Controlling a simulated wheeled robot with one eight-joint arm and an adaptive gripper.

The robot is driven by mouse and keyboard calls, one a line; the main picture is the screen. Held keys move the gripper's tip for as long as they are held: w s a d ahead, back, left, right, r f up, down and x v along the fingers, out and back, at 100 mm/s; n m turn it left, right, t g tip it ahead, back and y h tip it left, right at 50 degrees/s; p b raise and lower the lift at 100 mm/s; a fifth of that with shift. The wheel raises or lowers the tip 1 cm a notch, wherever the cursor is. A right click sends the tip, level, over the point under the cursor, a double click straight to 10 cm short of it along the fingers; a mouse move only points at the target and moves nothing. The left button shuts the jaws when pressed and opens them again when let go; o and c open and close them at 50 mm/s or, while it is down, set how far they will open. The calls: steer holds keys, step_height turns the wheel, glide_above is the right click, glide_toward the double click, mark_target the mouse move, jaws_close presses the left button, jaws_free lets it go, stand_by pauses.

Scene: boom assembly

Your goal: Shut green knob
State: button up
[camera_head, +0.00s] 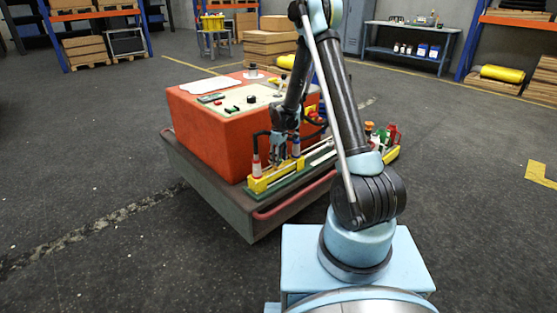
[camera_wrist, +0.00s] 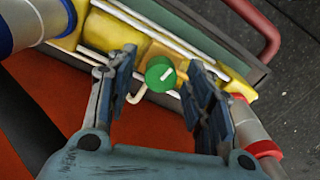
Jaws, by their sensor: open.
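The green knob (camera_wrist: 160,74) shows in the wrist view as a round green disc with a pale mark on its face. It sits on a yellow block (camera_wrist: 125,42) of the boom assembly. My gripper (camera_wrist: 162,85) is open, with one dark-padded finger left of the knob and the other right of it. The fingers appear apart from the knob; whether they reach down around it I cannot tell. In the head view my gripper (camera_head: 279,152) hangs over the near end of the yellow assembly (camera_head: 262,182), and the knob cannot be made out there.
A red-and-white post (camera_head: 257,167) stands left of my gripper. A blue-and-white cylinder (camera_wrist: 30,22) is close at the wrist view's upper left. The assembly lies on a cart (camera_head: 215,197) with a red rail (camera_head: 290,204), beside an orange box (camera_head: 210,135).

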steer(key=c, duration=1.1)
steer(key=shift+m, duration=0.4)
steer(key=m, duration=0.3)
steer(key=shift+w+m, duration=0.1)
steer(key=shift+m, duration=1.9)
steer(key=o, duration=1.1)
